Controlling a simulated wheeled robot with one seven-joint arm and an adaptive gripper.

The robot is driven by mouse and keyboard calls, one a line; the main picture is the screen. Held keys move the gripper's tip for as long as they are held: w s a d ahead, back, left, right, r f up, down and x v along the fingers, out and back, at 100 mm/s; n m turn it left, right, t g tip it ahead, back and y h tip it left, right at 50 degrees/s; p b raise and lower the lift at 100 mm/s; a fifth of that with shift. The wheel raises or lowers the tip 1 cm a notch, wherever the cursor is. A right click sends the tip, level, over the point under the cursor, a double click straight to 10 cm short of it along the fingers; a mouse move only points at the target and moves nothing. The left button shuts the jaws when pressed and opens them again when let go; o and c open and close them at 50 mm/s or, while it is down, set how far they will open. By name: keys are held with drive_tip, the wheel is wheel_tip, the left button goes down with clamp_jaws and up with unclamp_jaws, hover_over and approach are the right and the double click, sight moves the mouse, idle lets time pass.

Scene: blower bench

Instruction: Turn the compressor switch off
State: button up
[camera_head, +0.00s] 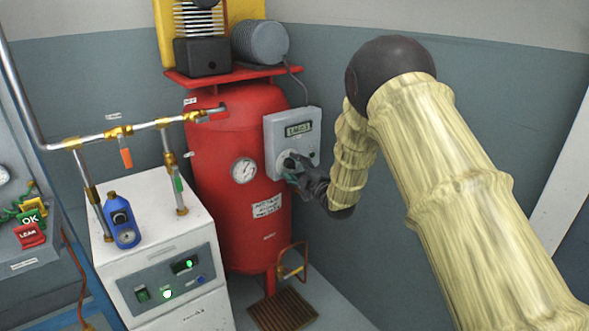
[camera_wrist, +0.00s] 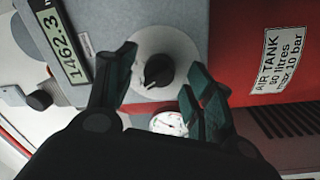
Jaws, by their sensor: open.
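The compressor switch is a black rotary knob (camera_wrist: 158,71) on a pale round plate (camera_wrist: 178,47), on the front of a grey control box (camera_head: 308,124) on the red air tank (camera_head: 232,160). In the wrist view the knob sits between and just beyond my open fingers (camera_wrist: 165,85); I see no clear contact. In the head view my gripper (camera_head: 290,172) is at the lower part of the box and partly covers the knob. The knob's pointer setting cannot be read clearly. A display (camera_head: 299,129) is above the knob.
A pressure gauge (camera_head: 243,170) is on the tank left of the box. A white dryer unit (camera_head: 160,255) with a blue bottle (camera_head: 122,222) stands at the left, under metal pipes (camera_head: 118,133).

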drive_tip(key=r+v, duration=0.1)
drive_tip(key=v, duration=1.1)
drive_tip(key=shift+f, duration=0.4)
drive_tip(key=shift+f, duration=0.1)
drive_tip(key=s+d+f+m+g+h, duration=0.1)
drive_tip(key=s+d+f+m+h, duration=0.2)
drive_tip(key=f, duration=0.4)
drive_tip(key=s+d+f+m+g+h, duration=0.1)
drive_tip(key=s+d+f+m, duration=0.15)
drive_tip(key=s+f, duration=0.4)
drive_tip(key=s+d+f+m+g+h, duration=0.2)
drive_tip(key=s+f+m, duration=0.1)
drive_tip(key=f, duration=0.6)
drive_tip(key=s+d+f+m+g+h, duration=0.2)
drive_tip(key=s+d+f+m+g, duration=0.15)
drive_tip(key=s+f, duration=0.65)
drive_tip(key=s+d+f+m+g+h, duration=0.1)
drive_tip(key=s+d+f+m+g, duration=0.25)
drive_tip(key=s, duration=0.95)
drive_tip(key=s+d+f+m+g+h, duration=0.1)
drive_tip(key=s+f+m+g, duration=0.1)
drive_tip(key=s, duration=0.9)
drive_tip(key=s+f+m+g, duration=0.2)
drive_tip(key=s+m+g, duration=0.1)
drive_tip(key=s, duration=0.8)
wheel_tip(320, 180, up, 18)
drive_tip(key=p, duration=1.8)
drive_tip(key=shift+w+h+p, duration=0.3)
drive_tip(key=shift+w, duration=0.1)
